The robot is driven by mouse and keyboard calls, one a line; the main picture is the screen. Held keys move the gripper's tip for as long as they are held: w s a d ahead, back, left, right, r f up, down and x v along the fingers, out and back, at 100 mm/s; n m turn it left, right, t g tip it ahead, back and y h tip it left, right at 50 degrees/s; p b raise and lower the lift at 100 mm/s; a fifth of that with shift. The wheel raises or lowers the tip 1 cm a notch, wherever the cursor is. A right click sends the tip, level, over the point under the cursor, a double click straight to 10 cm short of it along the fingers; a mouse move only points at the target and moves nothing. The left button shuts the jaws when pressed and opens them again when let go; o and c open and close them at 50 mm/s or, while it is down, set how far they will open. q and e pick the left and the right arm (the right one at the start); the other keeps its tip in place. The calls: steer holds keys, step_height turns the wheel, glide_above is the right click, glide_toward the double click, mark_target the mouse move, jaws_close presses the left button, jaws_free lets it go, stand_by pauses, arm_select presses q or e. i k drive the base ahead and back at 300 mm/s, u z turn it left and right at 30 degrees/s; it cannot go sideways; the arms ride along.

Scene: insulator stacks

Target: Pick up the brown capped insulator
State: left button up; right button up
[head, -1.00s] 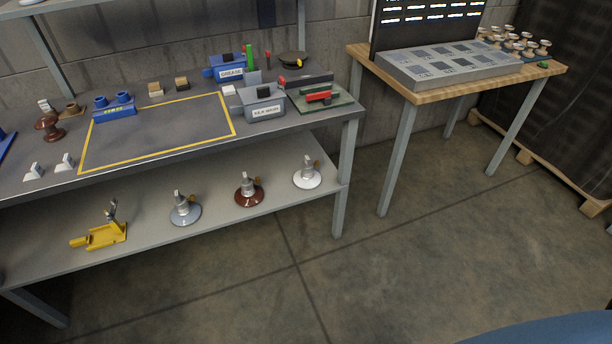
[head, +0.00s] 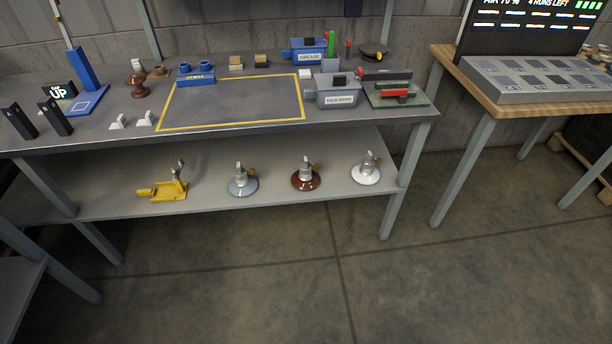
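The brown capped insulator (head: 306,180) stands upright on the lower shelf (head: 215,203) of the workbench. It has a glossy brown disc and a grey metal cap with a small brass-coloured piece at its side. A grey-blue capped insulator (head: 243,186) stands to its left and a white one (head: 366,174) to its right, each apart from it. Neither of my grippers is in view.
A yellow tool (head: 168,190) lies left on the shelf. The bench top above (head: 235,102) overhangs it, carrying a brown spool-shaped piece (head: 137,86), a blue stand (head: 87,82), black blocks and bins. A bench leg (head: 402,190) stands right of the shelf. The floor ahead is clear.

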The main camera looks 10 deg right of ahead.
mark_target(303, 180)
steer(key=u, duration=0.55)
steer(key=i, duration=1.05)
steer(key=z, duration=0.1)
